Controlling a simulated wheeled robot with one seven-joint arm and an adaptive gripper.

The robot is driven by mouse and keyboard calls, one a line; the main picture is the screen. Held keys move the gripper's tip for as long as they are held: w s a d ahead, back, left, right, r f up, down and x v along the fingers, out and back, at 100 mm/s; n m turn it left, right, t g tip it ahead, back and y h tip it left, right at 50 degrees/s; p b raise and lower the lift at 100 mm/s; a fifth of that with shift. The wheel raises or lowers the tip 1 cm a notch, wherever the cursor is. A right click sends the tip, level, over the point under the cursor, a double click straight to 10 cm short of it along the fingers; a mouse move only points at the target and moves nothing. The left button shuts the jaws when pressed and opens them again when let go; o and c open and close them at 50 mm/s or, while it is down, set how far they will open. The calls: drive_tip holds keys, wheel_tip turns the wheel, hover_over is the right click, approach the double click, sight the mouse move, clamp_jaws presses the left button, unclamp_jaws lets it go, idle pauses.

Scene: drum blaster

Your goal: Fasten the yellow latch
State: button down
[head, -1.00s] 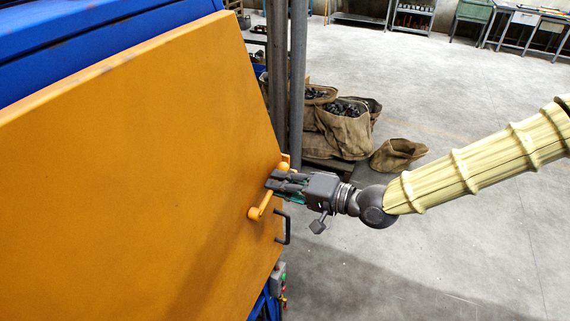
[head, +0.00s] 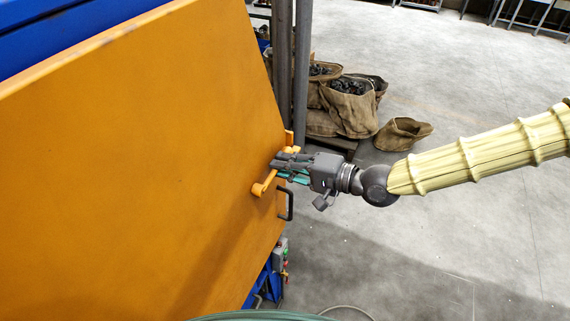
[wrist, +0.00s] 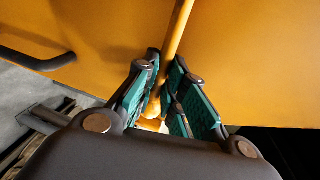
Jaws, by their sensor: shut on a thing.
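The yellow latch (head: 260,188) is a bar on the orange door panel (head: 140,150), near its right edge. Its lower left end shows in the head view, and the bar slants up to the right behind my gripper (head: 281,165). In the wrist view the latch bar (wrist: 178,32) runs down between the green-padded fingers of my gripper (wrist: 163,90). The fingers are closed around the bar's upper part, and a rounded yellow end (wrist: 152,108) shows between them. The exact finger contact is partly hidden.
A dark handle (head: 288,206) juts from the panel edge just below my gripper; it also shows in the wrist view (wrist: 40,62). Grey posts (head: 301,75) and sacks (head: 350,108) stand behind. A control box (head: 280,258) is below. Floor at the right is open.

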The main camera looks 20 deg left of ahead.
drive_tip(key=c, duration=1.8)
unclamp_jaws()
drive_tip(key=shift+w+f, duration=0.1)
drive_tip(key=shift+o, duration=0.2)
drive_tip(key=v, duration=1.2)
